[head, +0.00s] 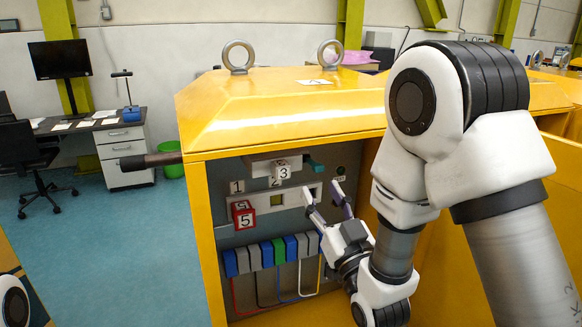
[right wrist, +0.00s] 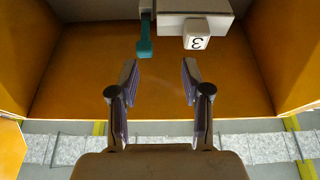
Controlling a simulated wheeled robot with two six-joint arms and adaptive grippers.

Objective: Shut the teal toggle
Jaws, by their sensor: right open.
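The teal toggle (head: 315,166) sticks out at the upper right of the grey panel inside the yellow cabinet, beside a white block marked 3. In the right wrist view the teal toggle (right wrist: 145,38) hangs just beyond the left fingertip, apart from it as far as I can tell. My right gripper (head: 323,189) is open and empty in front of the panel, a little below the toggle. It also shows in the right wrist view (right wrist: 159,64), with its fingers spread wide. My left gripper is out of view.
Blocks marked 3 (head: 283,171), 1 (head: 237,187) and a red one marked 5 (head: 243,215) sit left of the toggle. Coloured breakers (head: 267,253) with wires line the lower panel. The yellow cabinet roof (head: 280,125) overhangs the panel. A dark bar (head: 150,160) juts out left.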

